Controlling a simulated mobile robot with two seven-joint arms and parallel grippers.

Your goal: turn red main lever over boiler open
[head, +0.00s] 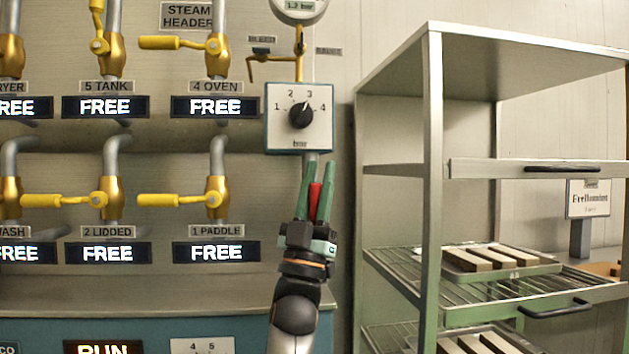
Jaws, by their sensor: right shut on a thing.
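The red lever (314,200) stands upright on the wall panel, below the bar dial (300,118). A grey pipe runs from the dial down to it. My right gripper (315,190) comes up from below with its two green fingers on either side of the red lever, shut on it. The lower part of the lever and its pivot are hidden by the fingers and the gripper body. My left gripper is not in view.
Yellow valve levers (178,199) and several lit FREE signs (217,251) fill the panel to the left. A metal rack (434,180) with trays of bars (500,260) stands close on the right. A gauge (299,8) is above.

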